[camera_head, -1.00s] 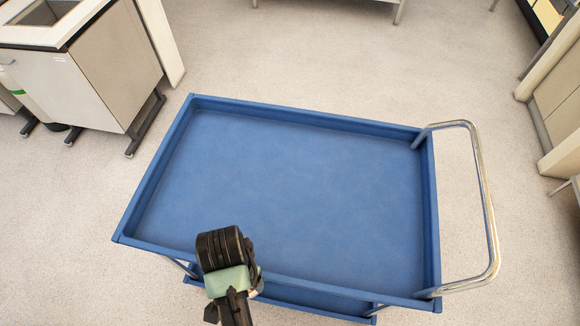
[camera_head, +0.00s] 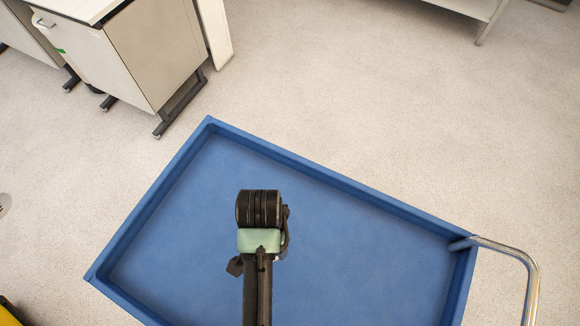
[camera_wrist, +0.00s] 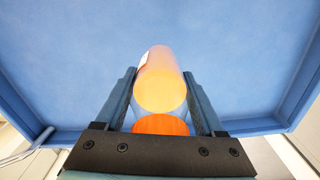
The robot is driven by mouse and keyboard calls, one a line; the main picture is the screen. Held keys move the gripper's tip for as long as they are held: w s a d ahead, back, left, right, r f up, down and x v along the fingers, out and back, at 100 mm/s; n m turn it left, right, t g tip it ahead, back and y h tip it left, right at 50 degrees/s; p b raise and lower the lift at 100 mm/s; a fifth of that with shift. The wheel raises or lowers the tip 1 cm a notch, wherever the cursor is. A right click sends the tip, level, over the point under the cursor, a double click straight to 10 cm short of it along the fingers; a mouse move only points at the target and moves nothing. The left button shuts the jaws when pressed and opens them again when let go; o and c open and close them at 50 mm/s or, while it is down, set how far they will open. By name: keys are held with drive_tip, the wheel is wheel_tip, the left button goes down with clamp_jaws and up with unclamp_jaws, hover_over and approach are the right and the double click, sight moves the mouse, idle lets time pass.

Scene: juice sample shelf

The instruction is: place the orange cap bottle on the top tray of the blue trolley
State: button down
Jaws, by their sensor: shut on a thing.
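The orange cap bottle (camera_wrist: 162,75) shows in the wrist view, with an orange body, a patch of white label and its bright orange cap (camera_wrist: 160,124) nearest the camera. My gripper (camera_wrist: 159,78) is shut on the bottle, one finger on each side. The blue trolley's top tray (camera_head: 350,245) is empty and lies beneath my arm in the head view. Its blue floor (camera_wrist: 235,60) also fills the wrist view behind the bottle. In the head view my wrist hides the bottle and fingers. I cannot tell how far the bottle is above the tray floor.
The tray has a raised rim (camera_head: 330,180) all round. A chrome handle (camera_head: 532,275) is at its right end. A grey cabinet (camera_head: 160,50) stands beyond the tray at upper left. A table leg (camera_head: 490,22) shows at upper right. Pale floor (camera_head: 400,110) between them is clear.

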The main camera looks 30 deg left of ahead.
drive_tip(key=f, duration=0.5)
drive_tip(key=shift+s, duration=0.25)
drive_tip(key=shift+w+f, duration=0.1)
drive_tip(key=shift+f, duration=2.2)
unclamp_jaws()
drive_tip(key=shift+f, duration=0.15)
drive_tip(key=shift+p, duration=0.3)
wheel_tip(320, 180, up, 12)
drive_tip(key=shift+r, duration=0.2)
